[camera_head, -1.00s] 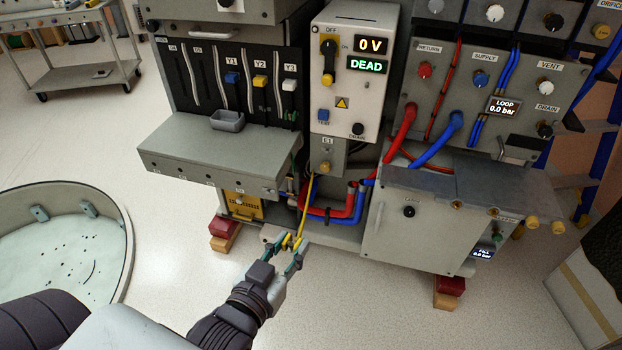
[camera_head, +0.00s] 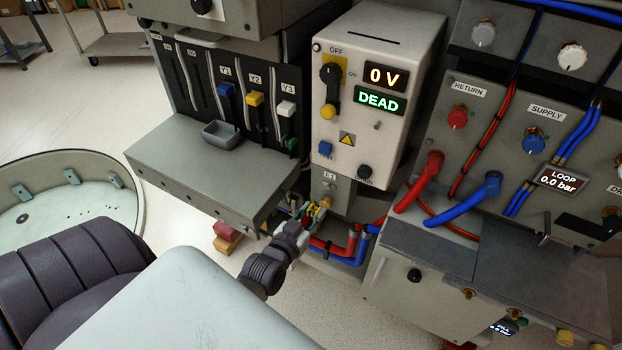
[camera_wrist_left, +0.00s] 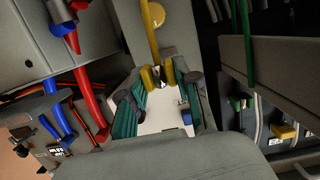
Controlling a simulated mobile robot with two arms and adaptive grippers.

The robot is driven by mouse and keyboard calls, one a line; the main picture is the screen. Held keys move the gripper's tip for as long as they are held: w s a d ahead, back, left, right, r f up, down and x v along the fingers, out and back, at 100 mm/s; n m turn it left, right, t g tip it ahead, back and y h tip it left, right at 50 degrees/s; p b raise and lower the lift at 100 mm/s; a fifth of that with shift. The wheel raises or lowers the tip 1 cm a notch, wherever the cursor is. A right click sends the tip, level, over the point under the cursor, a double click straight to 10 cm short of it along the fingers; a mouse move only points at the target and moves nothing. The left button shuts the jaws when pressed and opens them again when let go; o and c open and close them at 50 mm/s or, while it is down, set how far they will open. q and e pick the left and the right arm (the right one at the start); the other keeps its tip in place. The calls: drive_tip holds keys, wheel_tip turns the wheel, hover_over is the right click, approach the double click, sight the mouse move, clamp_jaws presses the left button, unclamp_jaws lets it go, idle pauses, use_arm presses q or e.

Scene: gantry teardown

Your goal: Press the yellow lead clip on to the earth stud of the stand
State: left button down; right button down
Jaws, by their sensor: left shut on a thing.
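My left gripper (camera_head: 314,212) is shut on the yellow lead clip (camera_wrist_left: 150,78), held between its green-lined fingers. It is just in front of the lower part of the grey stand marked E1 (camera_head: 331,190), below the panel reading 0 V and DEAD. In the left wrist view, the yellow lead (camera_wrist_left: 151,38) runs from the clip to the top of the picture, along the stand's grey face (camera_wrist_left: 125,18). The earth stud is too small or hidden to make out clearly, so I cannot tell whether the clip touches it. My right gripper is not in view.
Red and blue hoses (camera_head: 345,250) run close to the right of and below the gripper. A grey shelf unit (camera_head: 190,165) with a small tray (camera_head: 221,133) stands to the left. A grey cabinet (camera_head: 420,290) stands to the right. A round basin (camera_head: 70,200) is at far left.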

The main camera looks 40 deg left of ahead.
sight(330, 185)
use_arm(q)
drive_tip(key=shift+w+a+f, duration=0.15)
drive_tip(key=shift+a+f, duration=0.05)
drive_tip(key=shift+a, duration=0.1)
drive_tip(key=shift+w+f, duration=0.1)
drive_tip(key=shift+p, duration=0.3)
drive_tip(key=shift+r+x, duration=0.15)
drive_tip(key=shift+x, duration=0.7)
drive_tip(key=shift+r+x, duration=0.2)
drive_tip(key=shift+x, duration=0.65)
drive_tip(key=shift+r+x, duration=0.2)
drive_tip(key=shift+x, duration=0.95)
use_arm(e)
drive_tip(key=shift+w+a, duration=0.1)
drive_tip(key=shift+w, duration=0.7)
use_arm(q)
drive_tip(key=shift+b+x, duration=0.4)
drive_tip(key=shift+x, duration=0.6)
